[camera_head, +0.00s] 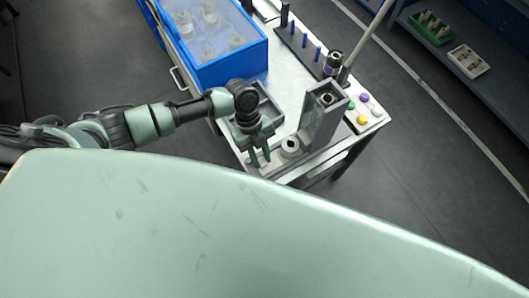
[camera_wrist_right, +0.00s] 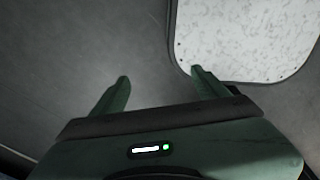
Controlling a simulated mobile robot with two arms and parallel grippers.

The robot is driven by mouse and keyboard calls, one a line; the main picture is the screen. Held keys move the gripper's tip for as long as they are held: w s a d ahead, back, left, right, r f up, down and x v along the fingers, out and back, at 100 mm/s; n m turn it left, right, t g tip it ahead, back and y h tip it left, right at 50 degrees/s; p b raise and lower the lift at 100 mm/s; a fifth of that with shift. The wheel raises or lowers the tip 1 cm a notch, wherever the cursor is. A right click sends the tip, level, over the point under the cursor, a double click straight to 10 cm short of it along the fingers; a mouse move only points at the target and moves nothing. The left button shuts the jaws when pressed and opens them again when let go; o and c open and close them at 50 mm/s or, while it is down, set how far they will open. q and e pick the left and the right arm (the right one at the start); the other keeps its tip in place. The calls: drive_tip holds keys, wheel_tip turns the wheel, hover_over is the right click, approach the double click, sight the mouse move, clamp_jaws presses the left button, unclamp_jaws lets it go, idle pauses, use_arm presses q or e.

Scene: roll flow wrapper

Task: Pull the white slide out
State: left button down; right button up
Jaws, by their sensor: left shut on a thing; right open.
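The white slide (camera_head: 281,158) is a small pale piece at the foot of the grey upright magazine (camera_head: 319,122), on the near end of the table. A grey ring-shaped part (camera_head: 291,145) is on or just beside it; I cannot tell which. My left gripper (camera_head: 260,163) points down at the slide's left end and is shut on it, though its fingertips are small and the grip is partly hidden. My right gripper (camera_wrist_right: 160,76) is open and empty in the right wrist view, above the dark floor and beside a pale speckled panel (camera_wrist_right: 245,38).
A blue crate (camera_head: 215,68) with clear containers stands on the table behind my left arm. A grey tray (camera_head: 268,101), blue pegs (camera_head: 305,42) and coloured buttons (camera_head: 363,108) are nearby. A shelf with green (camera_head: 431,27) and white bins (camera_head: 469,61) is at the top right.

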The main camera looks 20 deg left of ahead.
use_arm(q)
drive_tip(key=shift+s+a, duration=0.1)
drive_tip(key=c, duration=1.3)
unclamp_jaws()
drive_tip(key=shift+c, duration=0.2)
drive_tip(key=shift+o, duration=0.9)
drive_tip(key=shift+a, duration=0.1)
drive_tip(key=shift+s, duration=0.1)
drive_tip(key=shift+r, duration=0.2)
drive_tip(key=b+v, duration=0.1)
drive_tip(key=v, duration=0.6)
drive_tip(key=shift+r+b, duration=0.2)
drive_tip(key=shift+b, duration=0.15)
use_arm(e)
drive_tip(key=shift+s+a+f, duration=0.15)
drive_tip(key=shift+s+f, duration=0.25)
drive_tip(key=shift+f, duration=0.4)
